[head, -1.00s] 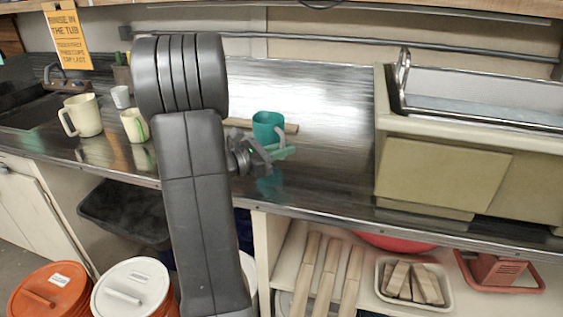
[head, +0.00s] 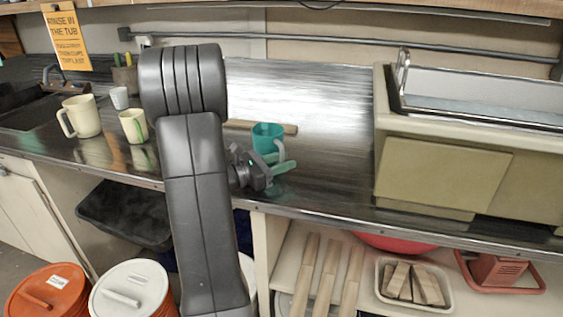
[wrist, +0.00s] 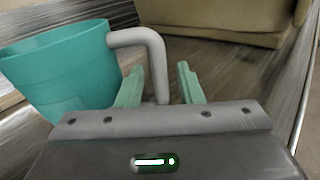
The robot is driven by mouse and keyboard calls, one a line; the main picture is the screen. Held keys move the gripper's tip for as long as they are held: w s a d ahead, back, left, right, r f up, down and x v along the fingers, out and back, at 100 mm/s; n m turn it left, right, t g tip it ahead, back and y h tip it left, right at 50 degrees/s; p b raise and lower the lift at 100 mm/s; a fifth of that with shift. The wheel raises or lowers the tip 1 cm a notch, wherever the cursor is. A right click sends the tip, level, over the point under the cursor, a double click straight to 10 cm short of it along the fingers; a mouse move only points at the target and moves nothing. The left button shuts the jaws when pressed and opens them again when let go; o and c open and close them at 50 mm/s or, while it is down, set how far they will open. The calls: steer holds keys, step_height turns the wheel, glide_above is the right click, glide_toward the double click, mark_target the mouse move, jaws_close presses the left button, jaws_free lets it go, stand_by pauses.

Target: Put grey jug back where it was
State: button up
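No wholly grey jug shows. A teal jug with a grey handle (head: 266,135) stands upright on the metal counter, in front of a wooden strip. In the wrist view the jug (wrist: 62,72) is at the left, and its grey handle bends down between my fingers. My gripper (head: 282,167) is at the handle side of the jug, low over the counter. In the wrist view my gripper (wrist: 160,88) has its two green fingers apart, with gaps beside the handle. The handle's lower end is hidden behind the gripper body.
A cream jug (head: 83,116), a pale cup (head: 134,126) and a small white cup (head: 119,97) stand on the counter (head: 325,130) at the left. A large sink tub (head: 445,175) bounds the right. The counter between the teal jug and tub is clear.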

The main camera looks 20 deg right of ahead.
steer(key=shift+r, duration=0.2)
steer(key=a, duration=0.4)
steer(key=s+a, duration=0.1)
steer(key=a, duration=0.3)
steer(key=s+a, duration=0.1)
steer(key=a, duration=0.2)
steer(key=shift+s+a, duration=0.2)
steer(key=shift+a, duration=0.2)
stand_by(0.7)
